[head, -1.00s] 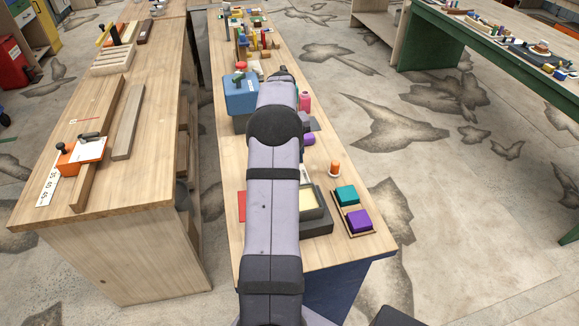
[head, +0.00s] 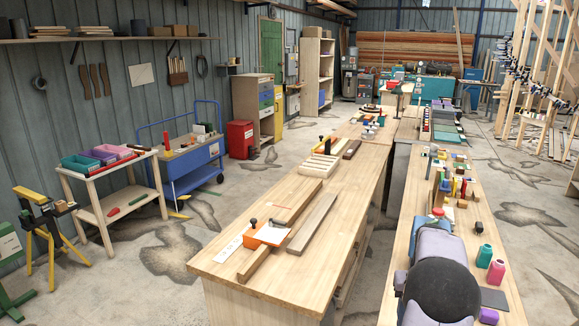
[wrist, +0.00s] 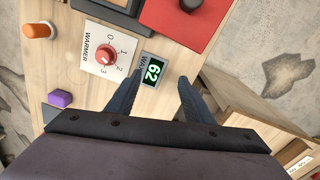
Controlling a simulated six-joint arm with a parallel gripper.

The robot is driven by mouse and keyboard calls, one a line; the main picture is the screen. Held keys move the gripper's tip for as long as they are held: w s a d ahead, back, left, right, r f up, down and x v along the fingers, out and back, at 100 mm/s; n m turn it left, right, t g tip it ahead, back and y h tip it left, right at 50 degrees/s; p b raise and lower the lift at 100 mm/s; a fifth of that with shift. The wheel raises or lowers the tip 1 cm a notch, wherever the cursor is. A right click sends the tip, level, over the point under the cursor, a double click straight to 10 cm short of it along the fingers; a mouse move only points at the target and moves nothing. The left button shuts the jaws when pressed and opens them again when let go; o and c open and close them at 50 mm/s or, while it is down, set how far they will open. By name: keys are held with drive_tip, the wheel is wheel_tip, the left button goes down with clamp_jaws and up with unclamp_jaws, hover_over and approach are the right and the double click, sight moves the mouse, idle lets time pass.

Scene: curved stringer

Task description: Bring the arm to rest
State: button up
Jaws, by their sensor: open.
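My arm (head: 438,285) rises from the bottom edge at the right in the head view, over the right-hand wooden bench (head: 400,245). My gripper itself does not show there. In the wrist view my gripper (wrist: 157,85) has its two dark fingers apart, with nothing between them. I cannot tell the height of the fingertips above the bench.
The wrist view also shows a red plate (wrist: 165,18), an orange cylinder (wrist: 38,30) and a purple block (wrist: 60,98). Green (head: 484,257) and pink (head: 495,273) spools stand right of my arm. A second bench (head: 225,270) stands to the left, with floor between.

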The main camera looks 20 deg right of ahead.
drive_tip(key=a+r+n, duration=0.1)
drive_tip(key=a+n, duration=0.2)
drive_tip(key=a, duration=1.8)
drive_tip(key=s+a+f+n, duration=0.3)
drive_tip(key=s+a, duration=0.8)
drive_tip(key=a, duration=0.5)
wheel_tip(320, 180, down, 60)
drive_tip(key=b, duration=6)
drive_tip(key=shift+s+y, duration=0.15)
drive_tip(key=shift+y, duration=0.15)
drive_tip(key=shift+r, duration=0.2)
